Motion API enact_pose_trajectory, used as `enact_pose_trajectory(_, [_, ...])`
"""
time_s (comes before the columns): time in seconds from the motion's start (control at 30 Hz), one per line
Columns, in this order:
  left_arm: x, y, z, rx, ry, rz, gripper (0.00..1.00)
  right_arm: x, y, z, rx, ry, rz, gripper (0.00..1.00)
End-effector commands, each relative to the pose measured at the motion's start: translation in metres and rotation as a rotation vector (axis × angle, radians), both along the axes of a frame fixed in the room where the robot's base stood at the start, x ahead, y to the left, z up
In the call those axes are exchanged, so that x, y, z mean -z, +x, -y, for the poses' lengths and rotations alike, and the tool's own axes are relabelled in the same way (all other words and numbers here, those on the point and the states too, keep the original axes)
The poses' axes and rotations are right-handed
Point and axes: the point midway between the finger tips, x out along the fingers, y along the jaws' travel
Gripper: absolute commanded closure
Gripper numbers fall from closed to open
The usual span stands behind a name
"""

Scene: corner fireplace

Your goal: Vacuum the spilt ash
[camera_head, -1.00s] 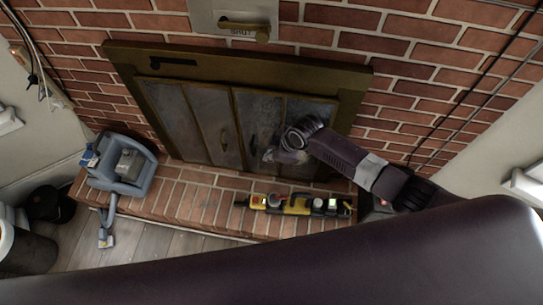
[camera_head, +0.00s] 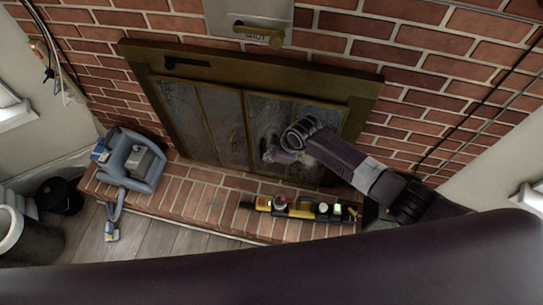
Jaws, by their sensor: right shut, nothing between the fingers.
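A blue-grey vacuum (camera_head: 133,163) stands at the left end of the brick hearth, its hose and nozzle (camera_head: 112,231) hanging over the front edge to the floor. My right gripper (camera_head: 270,155) is in front of the glass fireplace doors (camera_head: 222,122), right of their middle, and is shut and empty. My wrist partly hides its fingers, and I cannot tell whether they touch the doors. The doors look closed. I cannot make out any spilt ash. My left gripper is not in view.
A metal plate with a handle (camera_head: 257,32) is on the brick wall above. The hearth between vacuum and tool is clear.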

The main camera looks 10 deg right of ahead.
Motion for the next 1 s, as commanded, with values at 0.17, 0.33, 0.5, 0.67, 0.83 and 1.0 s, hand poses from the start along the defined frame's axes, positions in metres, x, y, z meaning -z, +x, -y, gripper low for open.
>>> enact_pose_trajectory(0.17, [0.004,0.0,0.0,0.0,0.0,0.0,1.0,0.004,0.0,-0.002,0.0,-0.001,0.0,1.0])
enact_pose_trajectory(0.33, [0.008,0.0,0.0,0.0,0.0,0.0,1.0,0.009,0.0,-0.002,0.0,0.0,0.0,1.0])
enact_pose_trajectory(0.5, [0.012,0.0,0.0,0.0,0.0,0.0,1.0,0.015,0.0,-0.002,0.0,0.0,0.0,1.0])
enact_pose_trajectory(0.67, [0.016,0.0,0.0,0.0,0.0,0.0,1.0,0.02,0.0,-0.002,0.0,0.0,0.0,1.0])
enact_pose_trajectory(0.83, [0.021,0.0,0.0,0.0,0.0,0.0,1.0,0.026,0.0,-0.002,0.001,0.0,-0.002,1.0])
enact_pose_trajectory(1.0, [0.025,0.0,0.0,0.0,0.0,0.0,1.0,0.032,0.0,-0.002,0.0,-0.001,-0.001,1.0])
